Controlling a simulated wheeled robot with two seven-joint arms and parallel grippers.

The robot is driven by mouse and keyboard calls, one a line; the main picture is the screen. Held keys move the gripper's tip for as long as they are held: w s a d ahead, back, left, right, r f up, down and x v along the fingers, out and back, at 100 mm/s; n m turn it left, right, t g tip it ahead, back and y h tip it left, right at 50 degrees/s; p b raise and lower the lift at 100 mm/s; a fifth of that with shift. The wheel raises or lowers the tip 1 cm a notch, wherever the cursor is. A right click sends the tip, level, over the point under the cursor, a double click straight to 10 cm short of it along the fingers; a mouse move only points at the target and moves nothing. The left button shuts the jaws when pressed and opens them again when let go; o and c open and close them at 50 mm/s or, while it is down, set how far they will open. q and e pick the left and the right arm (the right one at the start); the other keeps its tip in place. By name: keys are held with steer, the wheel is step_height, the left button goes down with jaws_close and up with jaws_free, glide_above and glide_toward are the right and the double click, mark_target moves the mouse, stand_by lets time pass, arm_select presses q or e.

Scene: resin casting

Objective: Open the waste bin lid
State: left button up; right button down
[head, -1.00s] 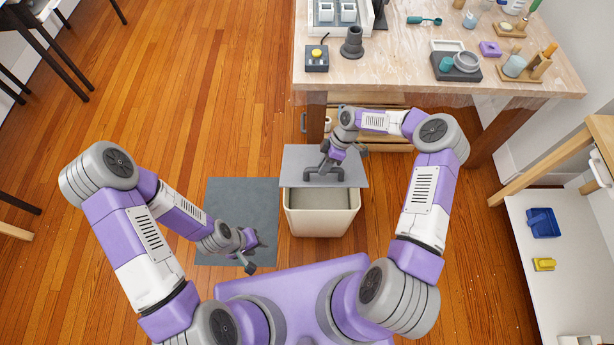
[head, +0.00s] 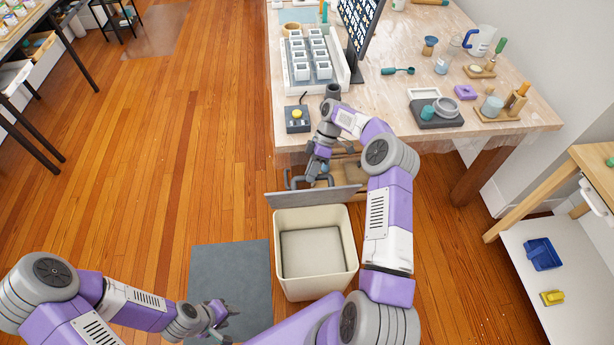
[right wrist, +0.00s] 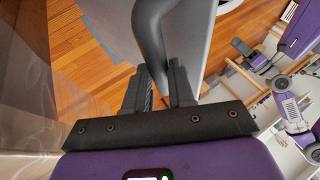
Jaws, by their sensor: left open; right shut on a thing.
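The waste bin (head: 346,270) is a cream open-topped box on the wooden floor, and its empty inside shows in the head view. Its grey lid (head: 318,197) stands raised, close to upright, along the bin's far edge. A dark handle (head: 290,180) is on the lid's far face. My right gripper (head: 310,178) is beyond the lid and shut on the handle. In the right wrist view the dark handle (right wrist: 152,35) runs down between the fingers, beside the lid panel (right wrist: 195,40). My left gripper (head: 224,322) is open and empty above the grey mat.
A workbench (head: 400,95) with moulds and tools stands just beyond the lid and my right gripper. A grey mat (head: 232,262) lies left of the bin. A white shelf (head: 560,300) stands at the right.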

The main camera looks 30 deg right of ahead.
arm_select(q)
steer(key=shift+w+f, duration=0.1)
steer(key=shift+w, duration=0.25)
arm_select(e)
steer(key=shift+w+d+f, duration=0.2)
steer(key=shift+d+f, duration=0.1)
steer(key=shift+f, duration=0.25)
steer(key=c, duration=1.4)
jaws_free()
steer(key=o, duration=0.4)
steer(key=shift+w+f, duration=0.1)
steer(key=shift+w, duration=0.05)
arm_select(q)
steer(key=shift+w, duration=0.1)
arm_select(e)
steer(key=shift+o, duration=0.2)
steer(key=shift+r, duration=0.25)
arm_select(q)
steer(key=shift+r+p, duration=0.9)
steer(key=shift+p, duration=0.05)
arm_select(e)
steer(key=v, duration=0.7)
steer(key=shift+w+d+r, duration=0.1)
steer(key=shift+r, duration=0.05)
arm_select(q)
steer(key=shift+r, duration=0.1)
arm_select(e)
steer(key=shift+r, duration=0.1)
